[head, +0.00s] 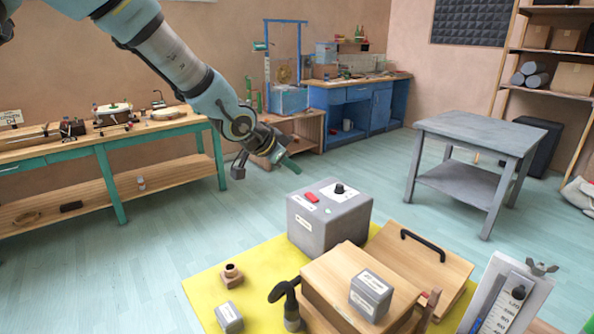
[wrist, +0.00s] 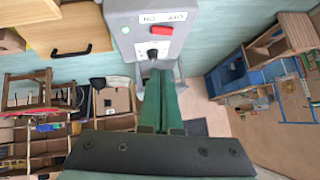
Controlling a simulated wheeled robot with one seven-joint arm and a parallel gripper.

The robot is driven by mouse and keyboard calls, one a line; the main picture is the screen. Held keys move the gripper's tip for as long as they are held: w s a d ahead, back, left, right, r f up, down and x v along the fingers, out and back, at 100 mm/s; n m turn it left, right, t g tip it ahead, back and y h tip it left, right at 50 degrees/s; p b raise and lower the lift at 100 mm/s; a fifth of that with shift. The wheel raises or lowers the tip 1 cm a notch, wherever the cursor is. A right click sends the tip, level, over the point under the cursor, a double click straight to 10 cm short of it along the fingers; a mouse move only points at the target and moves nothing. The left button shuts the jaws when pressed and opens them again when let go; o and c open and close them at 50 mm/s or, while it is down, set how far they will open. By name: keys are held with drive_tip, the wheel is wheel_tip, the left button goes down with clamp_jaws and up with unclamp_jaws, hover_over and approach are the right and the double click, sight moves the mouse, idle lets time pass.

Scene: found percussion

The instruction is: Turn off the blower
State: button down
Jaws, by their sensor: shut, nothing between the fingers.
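A grey box (head: 325,222), which I take to be the blower, stands upright on the yellow surface. Its top has a red rocker switch (head: 310,197), a black knob (head: 339,188) on a white plate, and a small green spot. In the wrist view the red switch (wrist: 160,36) and the knob (wrist: 153,53) show near the top. The rocker's position cannot be told. My gripper (head: 291,166), with green fingers, is shut and empty, above and left of the box. The fingers (wrist: 158,75) appear apart from it.
Wooden boxes (head: 425,258) with a black handle, a small grey block (head: 371,294) and a black hooked part (head: 284,292) crowd the yellow surface (head: 205,290). A white gauge board (head: 505,295) stands at front right. The air above the grey box is clear.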

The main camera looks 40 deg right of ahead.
idle(0.3)
drive_tip(key=w+a+f+m+g+h+b, duration=0.1)
drive_tip(key=f+h+b, duration=0.4)
drive_tip(key=b, duration=1.5)
drive_tip(key=shift+w+a+h, duration=0.6)
drive_tip(key=shift+w+a, duration=0.15)
drive_tip(key=shift+a, duration=0.3)
drive_tip(key=shift+d, duration=0.1)
hover_over(303, 201)
drive_tip(key=s, duration=0.1)
wheel_tip(303, 201, down, 2)
drive_tip(key=shift+s+f, duration=0.1)
drive_tip(key=shift+f, duration=0.05)
drive_tip(key=shift+w+f, duration=0.15)
drive_tip(key=shift+f, duration=0.5)
drive_tip(key=shift+w+f, duration=0.15)
drive_tip(key=shift+f, duration=0.45)
drive_tip(key=shift+w+f, duration=0.15)
drive_tip(key=shift+f, duration=0.55)
